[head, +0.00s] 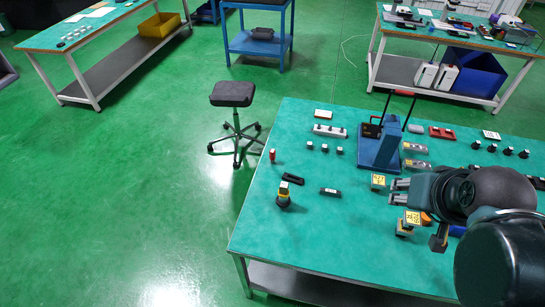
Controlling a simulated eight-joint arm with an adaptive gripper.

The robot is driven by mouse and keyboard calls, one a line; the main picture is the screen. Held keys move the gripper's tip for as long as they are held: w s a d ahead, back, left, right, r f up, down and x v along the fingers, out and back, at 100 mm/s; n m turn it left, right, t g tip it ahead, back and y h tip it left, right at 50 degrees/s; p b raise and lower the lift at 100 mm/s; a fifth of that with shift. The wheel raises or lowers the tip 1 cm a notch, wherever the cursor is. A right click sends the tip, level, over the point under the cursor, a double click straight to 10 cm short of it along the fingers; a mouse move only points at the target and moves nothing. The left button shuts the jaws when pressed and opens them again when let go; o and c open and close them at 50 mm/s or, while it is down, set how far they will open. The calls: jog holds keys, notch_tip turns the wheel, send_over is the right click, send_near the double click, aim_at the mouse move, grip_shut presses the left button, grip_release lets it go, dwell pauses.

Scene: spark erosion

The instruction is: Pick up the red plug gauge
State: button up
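A small red upright piece (272,155), which looks like the red plug gauge, stands near the left edge of the green-topped table (330,235). It is small in the head view, so its details are hard to make out. My gripper (396,191) is over the right part of the table and points left. Its two fingers are apart with nothing seen between them. It is well to the right of the red piece and not touching it. Parts of the table behind my arm are hidden.
A blue stand (380,148) rises between the red piece and the back right. Small blocks (325,148) line the back. A stool (233,95) stands beyond. The front left tabletop is clear.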

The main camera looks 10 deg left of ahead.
jog(key=w+a+r+m+g, duration=0.1)
jog(key=w+a+r+m, duration=0.1)
jog(key=w+a, duration=0.35)
jog(key=m+g+b, duration=0.3)
jog(key=m+g, duration=0.2)
jog(key=m, duration=0.3)
send_over(272, 150)
jog(key=s+d, duration=0.3)
jog(key=d, duration=0.9)
notch_tip(272, 150, down, 19)
jog(key=w+a+f+m, duration=0.1)
jog(key=a+f, duration=0.2)
jog(key=f, duration=0.2)
jog(key=w+a+f+m, duration=0.1)
jog(key=a+f, duration=0.3)
jog(key=a+f+m+g, duration=0.1)
jog(key=a+f, duration=0.3)
jog(key=f, duration=0.1)
jog(key=shift+w+a+f+b, duration=0.25)
jog(key=shift+w+f+b, duration=0.1)
jog(key=shift+w, duration=0.05)
jog(key=shift+a+f, duration=0.25)
jog(key=shift+f, duration=0.1)
jog(key=shift+f, duration=1.25)
